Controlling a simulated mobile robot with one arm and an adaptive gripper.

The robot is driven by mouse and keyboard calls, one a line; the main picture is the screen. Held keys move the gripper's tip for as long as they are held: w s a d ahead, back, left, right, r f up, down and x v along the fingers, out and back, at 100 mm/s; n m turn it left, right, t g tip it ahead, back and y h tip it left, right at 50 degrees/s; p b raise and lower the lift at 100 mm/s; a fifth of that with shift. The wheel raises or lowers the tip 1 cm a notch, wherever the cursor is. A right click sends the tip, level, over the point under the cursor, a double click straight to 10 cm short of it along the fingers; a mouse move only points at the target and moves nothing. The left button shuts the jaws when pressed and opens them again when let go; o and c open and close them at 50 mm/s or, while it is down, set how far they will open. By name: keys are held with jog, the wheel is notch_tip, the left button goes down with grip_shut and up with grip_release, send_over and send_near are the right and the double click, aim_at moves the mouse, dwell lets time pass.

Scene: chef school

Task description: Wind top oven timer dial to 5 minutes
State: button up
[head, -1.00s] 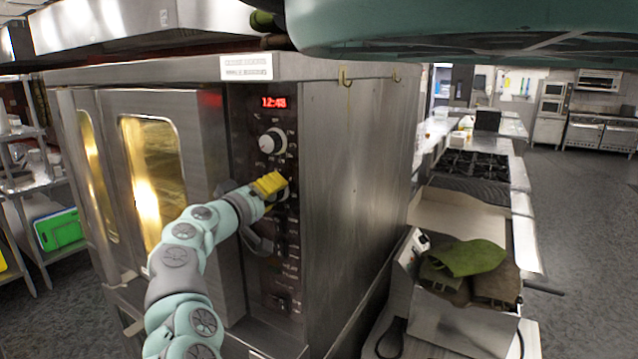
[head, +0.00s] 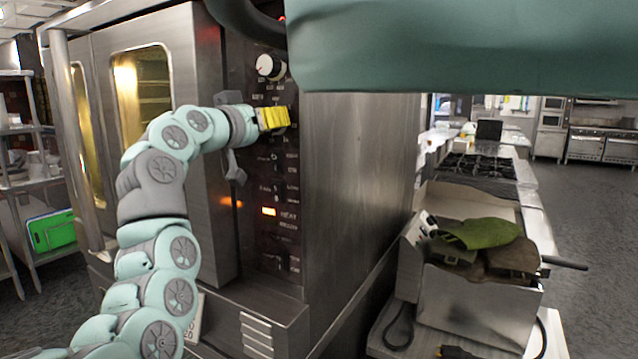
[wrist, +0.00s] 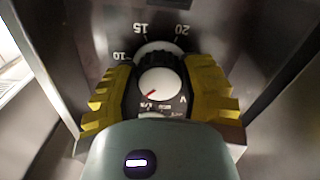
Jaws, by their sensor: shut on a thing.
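The oven control panel (head: 281,240) is a dark strip of dials and switches on the steel oven. My gripper (head: 288,117) has yellow fingers and is at this panel, just below a white dial (head: 268,66). In the wrist view, my gripper (wrist: 158,80) is shut with one finger on each side of a timer dial (wrist: 157,85). This dial has a white face, a dark ridged edge and a red pointer mark toward its lower left. The numbers 10, 15 and 20 show around it. In the head view my fingers hide this dial.
An orange indicator (head: 268,211) is lit lower on the panel. The oven door with a lit window (head: 142,90) is to the left. Open floor lies at the far right.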

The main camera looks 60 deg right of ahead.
jog(key=shift+f+m+b, duration=0.15)
jog(key=shift+m+b, duration=0.75)
jog(key=shift+b, duration=0.65)
jog(key=o, duration=1.2)
jog(key=a, duration=0.8)
jog(key=s+a, duration=0.1)
jog(key=a, duration=0.3)
jog(key=shift+w, duration=0.1)
